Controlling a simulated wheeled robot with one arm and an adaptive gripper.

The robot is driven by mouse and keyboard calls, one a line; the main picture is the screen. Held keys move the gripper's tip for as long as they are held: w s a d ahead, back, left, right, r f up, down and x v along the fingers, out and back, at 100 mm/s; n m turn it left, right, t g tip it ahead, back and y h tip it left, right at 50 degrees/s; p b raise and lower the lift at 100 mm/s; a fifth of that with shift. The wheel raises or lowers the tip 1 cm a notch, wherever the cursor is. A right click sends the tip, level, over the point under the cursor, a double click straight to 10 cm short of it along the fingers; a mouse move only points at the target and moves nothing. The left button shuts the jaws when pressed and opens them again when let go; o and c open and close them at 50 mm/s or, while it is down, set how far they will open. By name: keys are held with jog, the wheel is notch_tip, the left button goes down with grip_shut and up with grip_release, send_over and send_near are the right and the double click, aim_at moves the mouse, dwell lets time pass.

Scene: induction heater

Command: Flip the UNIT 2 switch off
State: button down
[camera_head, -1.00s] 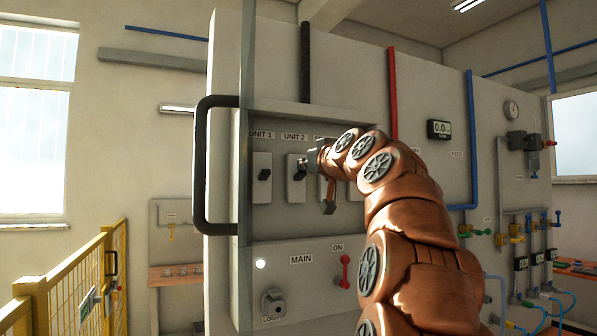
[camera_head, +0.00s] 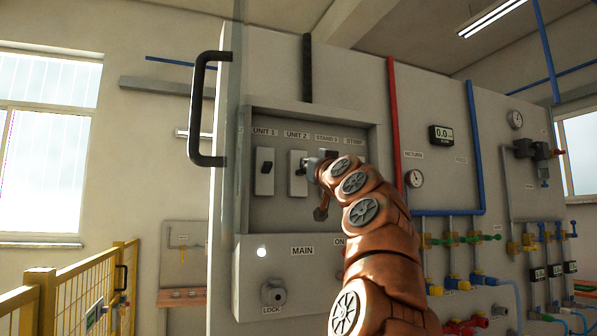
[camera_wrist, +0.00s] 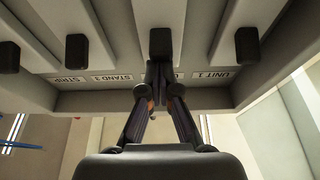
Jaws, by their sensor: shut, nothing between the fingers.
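The UNIT 2 switch is a dark lever (camera_wrist: 161,42) on a pale plate (camera_head: 298,174), second from the left in the panel's row in the head view. My gripper (camera_head: 309,169) is at the right side of this plate, close to the lever. In the wrist view, which sees the labels upside down, my gripper's two fingertips (camera_wrist: 155,72) are together and empty, right at the near end of the UNIT 2 lever. I cannot tell whether they touch it. The fingers cover most of the UNIT 2 label there.
The UNIT 1 switch (camera_head: 265,168) is just left, and the STAND 3 lever (camera_wrist: 77,48) and STRIP lever (camera_wrist: 8,54) are on the other side. A black door handle (camera_head: 197,110) stands out at the cabinet's left. A LOCK knob (camera_head: 273,292) sits below.

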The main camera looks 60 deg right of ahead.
jog(key=shift+f, duration=0.15)
jog(key=s+a+f+b, duration=0.4)
jog(key=s+f+b, duration=0.1)
jog(key=b, duration=0.4)
jog(key=shift+s+f, duration=0.4)
jog(key=shift+f, duration=0.5)
jog(key=shift+w+a, duration=0.1)
